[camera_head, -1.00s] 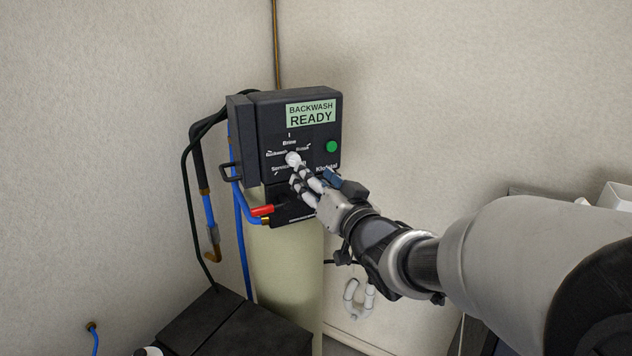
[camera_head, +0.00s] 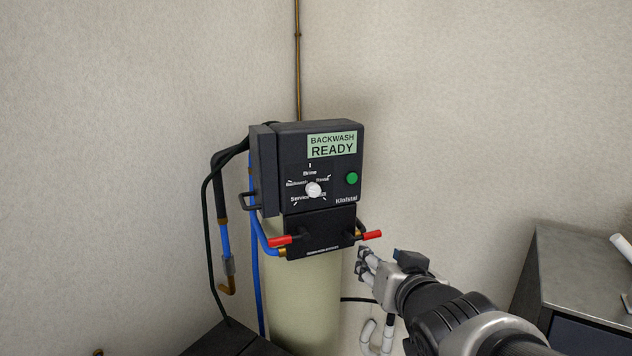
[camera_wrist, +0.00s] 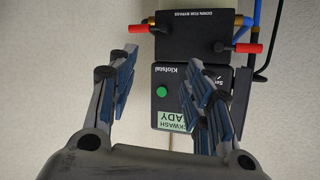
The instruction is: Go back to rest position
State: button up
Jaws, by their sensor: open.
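My gripper (camera_head: 366,265) is open and empty, to the lower right of the black control box (camera_head: 290,165) and apart from it. In the wrist view my gripper's two fingers (camera_wrist: 160,85) stand wide apart, with the box (camera_wrist: 205,88) beyond them, upside down. The box has a white knob (camera_head: 314,189), a green button (camera_head: 352,178) and a label (camera_head: 332,145) reading "BACKWASH READY". The knob is in full view in the head view; the fingers hide that area in the wrist view.
Below the box are red-handled valves (camera_head: 281,240) and a pale tank (camera_head: 303,300). Blue and black hoses (camera_head: 226,245) hang at the left. A grey cabinet (camera_head: 580,265) stands at the right. The wall between box and cabinet is bare.

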jog(key=s+f+g+b, duration=0.1)
jog(key=s+f+g, duration=0.2)
jog(key=s+f, duration=0.2)
jog(key=s+d+f+n+g+b, duration=0.1)
jog(key=s+f, duration=0.4)
jog(key=s, duration=0.7)
jog(key=s+d+f+g+h+b, duration=0.1)
jog(key=s+f+g+b, duration=0.2)
jog(key=s, duration=0.6)
notch_tip(320, 180, down, 3)
jog(key=g, duration=0.2)
jog(key=shift+s+d+r+g, duration=0.15)
jog(key=shift+s+g, duration=0.1)
jog(key=shift+g, duration=0.05)
